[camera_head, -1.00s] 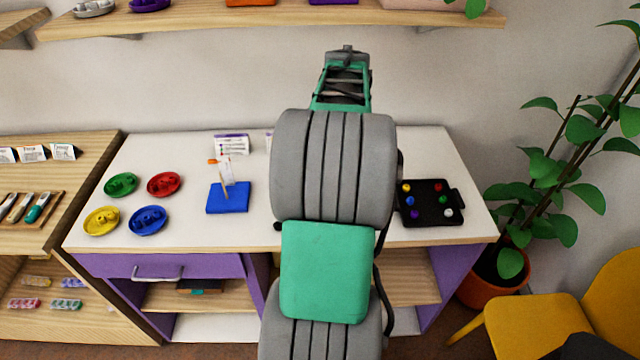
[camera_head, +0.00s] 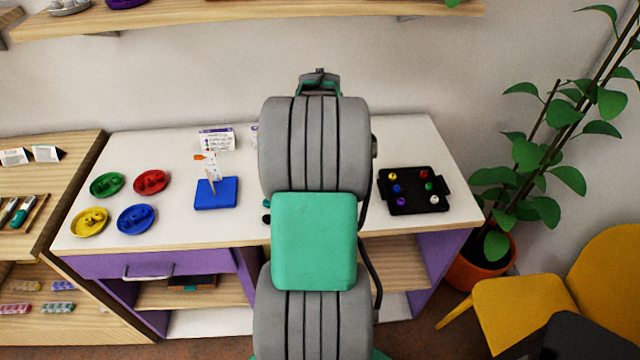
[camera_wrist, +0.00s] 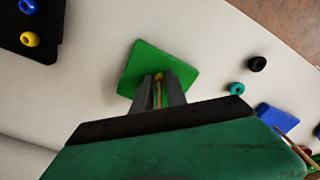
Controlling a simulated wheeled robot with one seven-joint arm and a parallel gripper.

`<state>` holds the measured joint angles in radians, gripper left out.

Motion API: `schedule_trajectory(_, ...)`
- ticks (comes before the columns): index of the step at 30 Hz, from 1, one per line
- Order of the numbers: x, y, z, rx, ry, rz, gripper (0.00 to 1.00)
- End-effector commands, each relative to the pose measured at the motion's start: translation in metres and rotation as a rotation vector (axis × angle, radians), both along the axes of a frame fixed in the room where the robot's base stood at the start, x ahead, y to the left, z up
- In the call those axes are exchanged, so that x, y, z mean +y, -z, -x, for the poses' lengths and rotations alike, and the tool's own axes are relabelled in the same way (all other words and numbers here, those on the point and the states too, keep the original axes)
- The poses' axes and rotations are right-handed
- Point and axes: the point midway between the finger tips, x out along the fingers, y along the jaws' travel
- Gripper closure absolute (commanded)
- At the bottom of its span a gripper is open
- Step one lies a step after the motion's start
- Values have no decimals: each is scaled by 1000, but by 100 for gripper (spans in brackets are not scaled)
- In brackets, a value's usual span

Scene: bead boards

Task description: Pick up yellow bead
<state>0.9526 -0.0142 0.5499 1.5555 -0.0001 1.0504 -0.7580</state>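A yellow bead (camera_head: 392,176) sits in the back left spot of the black tray (camera_head: 446,186). It also shows in the wrist view (camera_wrist: 30,39), at the top left, below a blue bead. My gripper (camera_wrist: 160,82) is over a green board (camera_wrist: 143,62), well away from that bead. Its fingers stand apart, with a thin wooden peg and a small yellowish patch between them. I cannot tell whether that patch is a bead or the peg's tip, or whether the fingers touch it. In the head view my arm hides the gripper and the green board.
The tray also holds red, blue, green, purple and white beads. A blue board (camera_head: 216,193) with a peg stands left of my arm. Yellow (camera_head: 89,222), green, red and blue dishes are farther left. Loose black (camera_wrist: 257,64) and teal (camera_wrist: 237,88) beads lie near the green board.

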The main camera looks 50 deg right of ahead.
Motion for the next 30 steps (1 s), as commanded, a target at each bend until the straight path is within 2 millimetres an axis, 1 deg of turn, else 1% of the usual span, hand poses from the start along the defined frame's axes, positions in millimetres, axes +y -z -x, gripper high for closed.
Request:
schedule_trajectory(1,0,0,0,0,0,0,87)
schedule_trajectory(6,0,0,0,0,0,0,100)
schedule_trajectory(25,0,0,0,0,0,0,100)
schedule_trajectory(28,-1,-4,0,-1,0,1,100)
schedule_trajectory(30,-1,-10,-1,-2,0,2,100)
